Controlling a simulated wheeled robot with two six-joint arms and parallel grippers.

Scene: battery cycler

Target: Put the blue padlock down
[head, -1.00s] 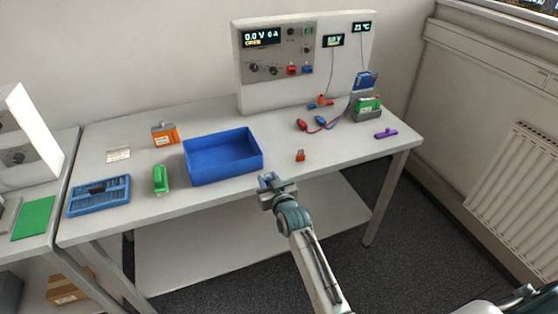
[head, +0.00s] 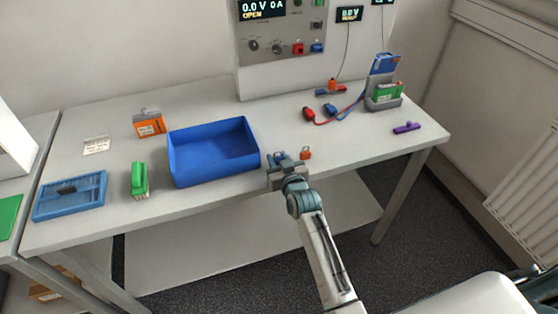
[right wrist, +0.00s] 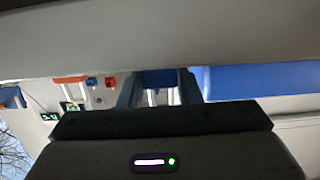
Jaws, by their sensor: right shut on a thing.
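The blue padlock (head: 279,156) is small and sits at the tip of my right gripper (head: 280,164) in the head view. It is just right of the blue bin, near the table's front edge. My right gripper is shut on it. In the right wrist view the blue padlock body (right wrist: 160,77) lies between the two fingers, with metal shackle legs showing. I cannot tell whether the padlock touches the table (head: 340,150). My left gripper is in neither view.
A red padlock (head: 305,154) stands close to the right of my gripper. The blue bin (head: 213,165) is close on the left. Red and blue clips with cables (head: 320,121) lie behind. A purple object (head: 407,128) lies at the right edge. Table surface between the red padlock and purple object is clear.

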